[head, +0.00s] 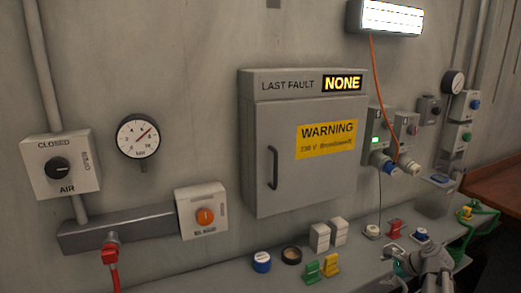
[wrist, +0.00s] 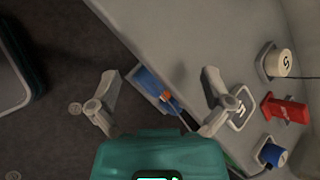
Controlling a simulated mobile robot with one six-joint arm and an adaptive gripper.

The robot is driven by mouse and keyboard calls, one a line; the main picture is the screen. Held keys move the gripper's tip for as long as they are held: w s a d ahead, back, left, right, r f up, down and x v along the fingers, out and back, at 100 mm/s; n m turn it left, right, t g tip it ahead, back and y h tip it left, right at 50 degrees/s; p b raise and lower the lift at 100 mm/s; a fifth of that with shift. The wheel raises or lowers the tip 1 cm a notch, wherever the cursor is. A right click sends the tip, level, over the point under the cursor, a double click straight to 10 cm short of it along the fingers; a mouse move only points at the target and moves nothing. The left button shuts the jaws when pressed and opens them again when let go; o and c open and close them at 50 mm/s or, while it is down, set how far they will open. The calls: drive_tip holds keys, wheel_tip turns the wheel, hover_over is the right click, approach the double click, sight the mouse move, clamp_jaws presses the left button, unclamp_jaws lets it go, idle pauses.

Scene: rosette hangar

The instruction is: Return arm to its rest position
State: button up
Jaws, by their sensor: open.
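My gripper (head: 425,264) shows at the lower right of the head view, over the front of the bench. In the wrist view my gripper (wrist: 160,80) has its two fingers spread wide, with nothing held between them. Beyond the fingers are the grey bench edge (wrist: 165,50) and, in the gap, a blue item with an orange part (wrist: 156,88). It cannot be told how far below the fingers that item is. The right finger appears beside a square plate with a grey symbol (wrist: 241,110).
A red block (wrist: 285,109), a white round cap (wrist: 277,63) and a blue cap (wrist: 272,154) are right of the gripper. A grey cabinet (head: 270,180) hangs on the wall; the display (head: 342,83) reads NONE.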

drive_tip(key=s+a+n+g+p, duration=0.1)
drive_tip(key=a+n, duration=0.2)
drive_tip(key=a, duration=0.2)
drive_tip(key=s+a+n+g+h+p, duration=0.1)
drive_tip(key=s+a+n, duration=0.1)
drive_tip(key=a+n, duration=0.2)
drive_tip(key=s+a+n+g+h+p, duration=0.1)
drive_tip(key=a+n+g, duration=0.1)
drive_tip(key=a, duration=0.4)
drive_tip(key=shift+s+a+f+n, duration=0.2)
drive_tip(key=shift+a+n, duration=0.05)
drive_tip(key=shift+n, duration=0.45)
drive_tip(key=s+a+r+n+g+h+p, duration=0.1)
drive_tip(key=s+a+n+g+h+p, duration=0.1)
drive_tip(key=s+a+n, duration=0.4)
drive_tip(key=a+n+h+p, duration=0.1)
drive_tip(key=a+n+h, duration=0.1)
drive_tip(key=a+n, duration=0.1)
drive_tip(key=shift+s+r+n, duration=0.25)
drive_tip(key=shift+n, duration=0.05)
drive_tip(key=shift+a, duration=0.15)
